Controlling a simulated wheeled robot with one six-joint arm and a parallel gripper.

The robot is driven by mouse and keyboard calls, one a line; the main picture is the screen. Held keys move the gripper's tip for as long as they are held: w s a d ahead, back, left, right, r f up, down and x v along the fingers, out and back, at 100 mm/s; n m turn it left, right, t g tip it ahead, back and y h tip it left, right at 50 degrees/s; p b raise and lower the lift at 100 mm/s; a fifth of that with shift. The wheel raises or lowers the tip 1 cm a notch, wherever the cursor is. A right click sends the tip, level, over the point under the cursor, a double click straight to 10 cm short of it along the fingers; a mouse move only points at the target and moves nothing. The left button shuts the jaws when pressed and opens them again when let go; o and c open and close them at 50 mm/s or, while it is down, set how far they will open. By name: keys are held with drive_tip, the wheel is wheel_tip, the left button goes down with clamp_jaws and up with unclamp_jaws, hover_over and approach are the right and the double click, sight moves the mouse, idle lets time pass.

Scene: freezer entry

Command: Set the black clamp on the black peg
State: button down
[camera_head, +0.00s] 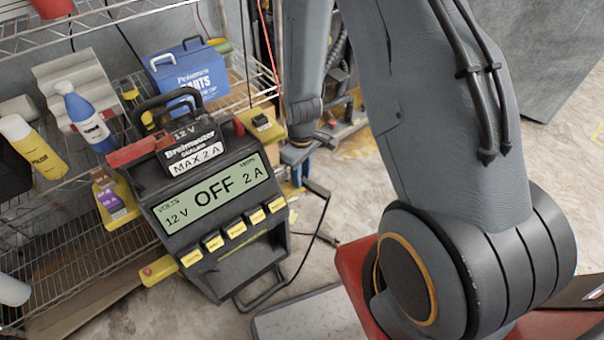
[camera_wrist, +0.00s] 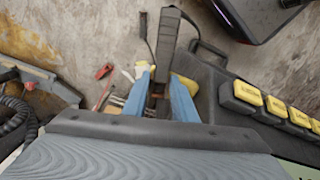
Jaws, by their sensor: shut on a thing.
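My gripper (camera_head: 298,168) is right of the charger in the head view, pointing down. In the wrist view its two blue fingers (camera_wrist: 162,92) are closed on the black clamp (camera_wrist: 167,42), whose long dark body extends away between them. In the head view only a dark part of the clamp (camera_head: 316,188) shows beside the fingers, with a black cable. A yellow bracket with a black top, which looks like the black peg (camera_head: 261,120), sits at the charger's upper right side. My gripper is apart from it, lower and to the right.
The battery charger (camera_head: 215,195) reads OFF, 12 V, 2 A. A red clamp (camera_head: 138,150) rests at its upper left. Wire shelves (camera_head: 75,255) with bottles and a blue parts box (camera_head: 188,75) stand behind. Concrete floor (camera_head: 365,190) lies open to the right.

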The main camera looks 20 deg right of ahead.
drive_tip(key=shift+f, duration=0.1)
drive_tip(key=c, duration=1.4)
unclamp_jaws()
drive_tip(key=shift+o, duration=0.2)
drive_tip(key=shift+r+p, duration=0.5)
drive_tip(key=shift+r, duration=3.4)
drive_tip(key=shift+r, duration=0.1)
